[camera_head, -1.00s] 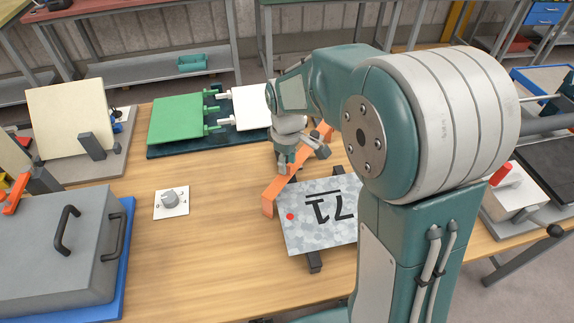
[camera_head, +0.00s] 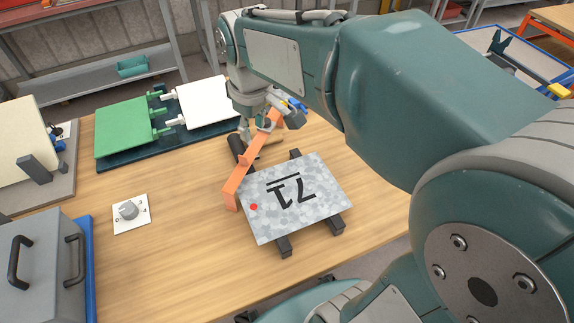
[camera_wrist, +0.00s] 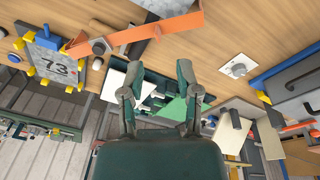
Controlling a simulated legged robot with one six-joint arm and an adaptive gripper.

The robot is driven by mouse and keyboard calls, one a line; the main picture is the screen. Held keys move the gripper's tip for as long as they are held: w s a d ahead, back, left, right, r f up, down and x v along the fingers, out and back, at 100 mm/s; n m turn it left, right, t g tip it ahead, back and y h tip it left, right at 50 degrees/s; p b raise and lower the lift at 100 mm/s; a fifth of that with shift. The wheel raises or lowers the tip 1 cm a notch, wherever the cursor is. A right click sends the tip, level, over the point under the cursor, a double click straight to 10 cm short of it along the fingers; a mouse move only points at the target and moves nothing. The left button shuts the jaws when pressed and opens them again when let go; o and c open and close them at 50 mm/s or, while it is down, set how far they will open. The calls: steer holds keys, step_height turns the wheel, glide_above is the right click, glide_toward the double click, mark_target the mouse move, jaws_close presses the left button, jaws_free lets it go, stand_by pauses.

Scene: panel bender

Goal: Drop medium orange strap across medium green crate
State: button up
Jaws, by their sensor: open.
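The orange strap (camera_head: 236,184) is a long bent strip. It runs along the left edge of the grey speckled plate marked 71 (camera_head: 312,208), tilted toward the back of the table. My gripper (camera_head: 266,121) is near the strap's far end, in front of part of it. In the wrist view the strap (camera_wrist: 135,35) crosses above my open fingers (camera_wrist: 158,70), with nothing between the fingertips. Contact cannot be told from the head view. I see no green crate; a flat green panel (camera_head: 122,127) lies at the back left.
A white panel (camera_head: 203,103) adjoins the green one. A small white plate with a knob (camera_head: 129,211) lies left of centre. A grey lidded box (camera_head: 38,262) stands at the front left. A black cylinder (camera_head: 237,147) is near the strap. Bare wood (camera_head: 185,255) is free at the front.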

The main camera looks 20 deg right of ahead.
steer(key=s+d+m+t, duration=0.2)
steer(key=s+m, duration=0.4)
steer(key=s, duration=0.7)
steer(key=shift+s+d+f+t, duration=0.25)
steer(key=shift+s+t, duration=0.05)
steer(key=shift+t, duration=0.6)
steer(key=o, duration=0.6)
steer(key=shift+s, duration=0.1)
steer(key=shift+c, duration=0.2)
steer(key=shift+o, duration=1.2)
steer(key=shift+w+d+n, duration=0.1)
steer(key=shift+w+n, duration=0.2)
steer(key=shift+w, duration=0.05)
steer(key=n+g+h, duration=0.2)
steer(key=n+h, duration=0.1)
steer(key=n, duration=2.3)
glide_toward(263, 130)
steer(key=shift+f, duration=0.3)
steer(key=shift+w+f, duration=0.2)
steer(key=x, duration=1)
steer(key=shift+d+f, duration=0.2)
